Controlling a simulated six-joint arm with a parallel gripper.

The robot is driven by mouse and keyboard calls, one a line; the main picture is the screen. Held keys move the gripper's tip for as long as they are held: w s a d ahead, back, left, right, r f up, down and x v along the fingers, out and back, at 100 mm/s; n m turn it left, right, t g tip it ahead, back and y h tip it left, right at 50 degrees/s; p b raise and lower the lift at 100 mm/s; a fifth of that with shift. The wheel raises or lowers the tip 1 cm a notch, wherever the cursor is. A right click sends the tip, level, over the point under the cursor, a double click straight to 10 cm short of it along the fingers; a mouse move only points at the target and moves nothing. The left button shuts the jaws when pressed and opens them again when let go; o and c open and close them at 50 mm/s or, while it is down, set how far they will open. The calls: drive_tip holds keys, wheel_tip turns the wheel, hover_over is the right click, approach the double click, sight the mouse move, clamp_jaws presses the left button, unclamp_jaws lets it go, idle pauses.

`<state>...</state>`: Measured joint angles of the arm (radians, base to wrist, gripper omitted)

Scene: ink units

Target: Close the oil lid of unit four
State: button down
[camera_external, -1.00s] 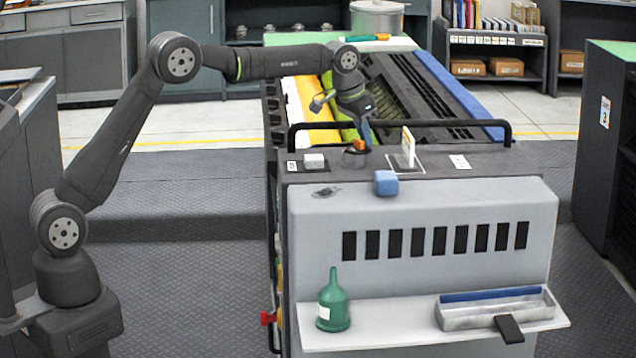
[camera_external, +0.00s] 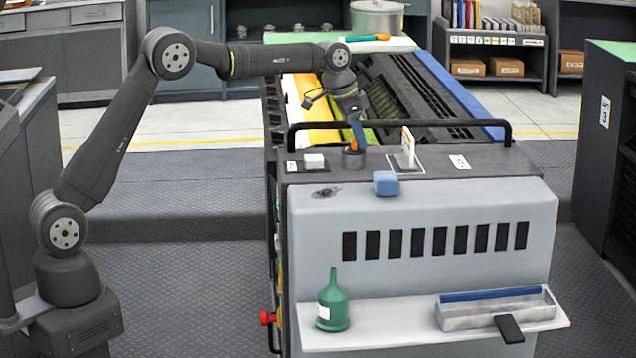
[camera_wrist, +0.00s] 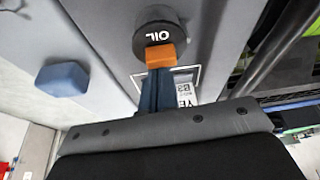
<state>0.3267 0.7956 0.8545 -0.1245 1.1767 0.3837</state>
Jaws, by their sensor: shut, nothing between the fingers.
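The dark round oil lid (camera_wrist: 157,33), marked OIL in white, shows at the top of the wrist view. In the external view the dark oil filler (camera_external: 353,161) stands on the near deck of the press unit (camera_external: 420,210). My gripper (camera_external: 354,146) is shut, its blue fingers pointing down with an orange end right at the filler. In the wrist view the orange end of my gripper (camera_wrist: 160,56) overlaps the lid's near edge. I cannot tell whether it touches or whether the lid sits fully flat.
A black rail (camera_external: 440,123) runs behind. A green oil bottle (camera_external: 333,302) stands on the front shelf.

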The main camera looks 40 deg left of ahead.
drive_tip(key=shift+w, duration=0.1)
idle(0.3)
drive_tip(key=shift+w+a, duration=0.15)
drive_tip(key=shift+w, duration=0.55)
drive_tip(key=shift+w+d, duration=1.45)
drive_tip(key=shift+d, duration=0.05)
drive_tip(key=v, duration=1)
drive_tip(key=shift+a, duration=0.2)
